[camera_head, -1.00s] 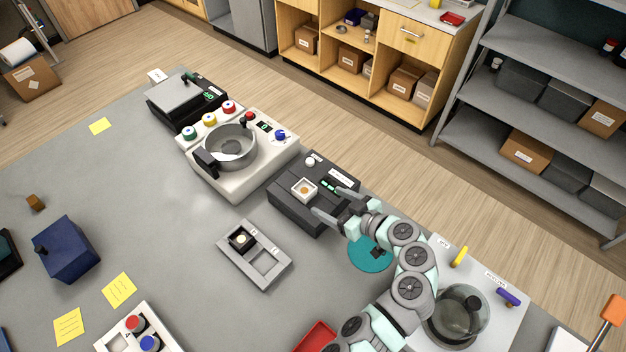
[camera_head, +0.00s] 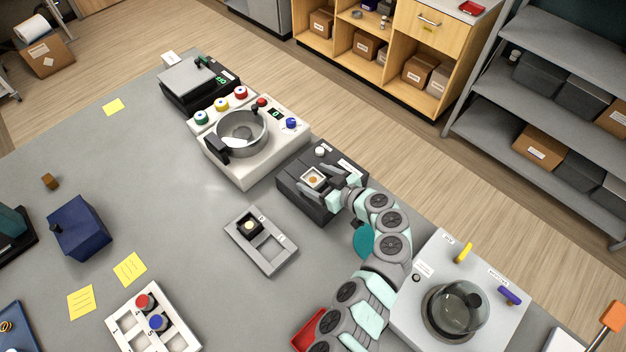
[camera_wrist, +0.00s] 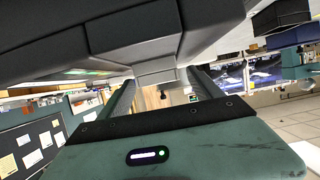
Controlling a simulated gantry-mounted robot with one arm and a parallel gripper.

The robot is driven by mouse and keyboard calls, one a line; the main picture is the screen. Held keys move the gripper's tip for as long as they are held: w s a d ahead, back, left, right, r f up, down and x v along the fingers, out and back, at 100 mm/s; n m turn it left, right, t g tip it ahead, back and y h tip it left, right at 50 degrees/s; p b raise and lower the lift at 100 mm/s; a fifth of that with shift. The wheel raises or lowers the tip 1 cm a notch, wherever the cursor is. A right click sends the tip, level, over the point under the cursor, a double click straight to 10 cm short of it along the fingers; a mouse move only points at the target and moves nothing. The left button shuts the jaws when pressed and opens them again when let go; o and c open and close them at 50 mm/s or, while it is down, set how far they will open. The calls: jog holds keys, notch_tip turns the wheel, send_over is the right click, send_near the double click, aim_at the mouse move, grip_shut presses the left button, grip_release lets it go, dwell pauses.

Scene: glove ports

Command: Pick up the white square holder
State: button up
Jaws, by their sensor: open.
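The white square holder (camera_head: 314,176) sits on top of the dark grey machine (camera_head: 298,198) near the middle of the head view. It has a small tan round centre. My gripper (camera_head: 318,182) is at the holder, with its open fingers on either side of it. I cannot tell whether the fingers touch it. In the wrist view, my gripper (camera_wrist: 163,88) shows its two fingers apart, with a pale block, likely the holder (camera_wrist: 156,75), between their far ends beneath a dark overhanging body.
A white machine with a metal bowl (camera_head: 242,132) stands just left of the dark machine. A grey two-slot tray (camera_head: 284,262) lies in front. A white panel with a glass dome (camera_head: 455,308) is at right. A red tray (camera_head: 309,330) lies near my arm.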

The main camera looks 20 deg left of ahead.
jog(key=shift+x, duration=1)
jog(key=shift+c, duration=0.4)
jog(key=c, duration=1.4)
jog(key=shift+r, duration=0.15)
jog(key=shift+c, duration=0.2)
